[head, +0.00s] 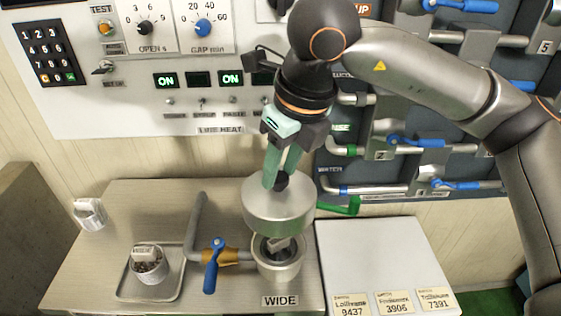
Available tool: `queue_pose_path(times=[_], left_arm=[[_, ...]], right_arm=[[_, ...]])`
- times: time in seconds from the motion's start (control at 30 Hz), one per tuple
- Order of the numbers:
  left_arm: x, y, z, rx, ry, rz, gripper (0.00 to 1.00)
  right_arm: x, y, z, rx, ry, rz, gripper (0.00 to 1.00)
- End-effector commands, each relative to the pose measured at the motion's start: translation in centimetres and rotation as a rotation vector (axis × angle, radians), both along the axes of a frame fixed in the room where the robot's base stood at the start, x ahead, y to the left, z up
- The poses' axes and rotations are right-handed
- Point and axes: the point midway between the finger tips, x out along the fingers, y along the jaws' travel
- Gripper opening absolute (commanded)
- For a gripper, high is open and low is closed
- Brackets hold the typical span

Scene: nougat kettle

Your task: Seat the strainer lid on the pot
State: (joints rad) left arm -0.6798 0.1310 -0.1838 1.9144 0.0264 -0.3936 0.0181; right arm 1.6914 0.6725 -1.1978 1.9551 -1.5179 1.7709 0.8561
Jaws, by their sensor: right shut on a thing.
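The strainer lid (279,205) is a round, silvery metal piece with a dark knob on top. My right gripper (281,180) is shut on the knob and points down. The lid hangs level above the pot (277,265), a grey metal vessel on the counter behind the label "WIDE". The lid hides the rear part of the pot's rim. The pot's front rim and part of its dark inside show, with a small greyish piece in the opening. I cannot tell whether lid and pot touch at the back. My left gripper is not in view.
A pipe with a blue-handled valve (211,265) stands left of the pot. A metal tray (180,285) with a small filled cup (147,267) lies farther left. A white board (385,265) with name cards is at right. A control panel (150,110) and piping with valves stand behind.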

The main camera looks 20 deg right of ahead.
Motion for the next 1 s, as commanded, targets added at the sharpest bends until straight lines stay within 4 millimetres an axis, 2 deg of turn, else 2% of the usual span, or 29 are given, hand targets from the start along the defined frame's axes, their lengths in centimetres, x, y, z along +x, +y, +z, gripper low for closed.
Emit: queue_pose_path(times=[0.47, 1.0], left_arm=[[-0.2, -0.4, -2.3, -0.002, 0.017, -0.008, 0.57], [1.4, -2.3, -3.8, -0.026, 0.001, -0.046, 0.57]], right_arm=[[0.0, -0.1, -3.6, 0.000, -0.001, 0.000, 0.00], [0.0, 0.0, -7.5, 0.001, -0.001, 0.002, 0.00]])
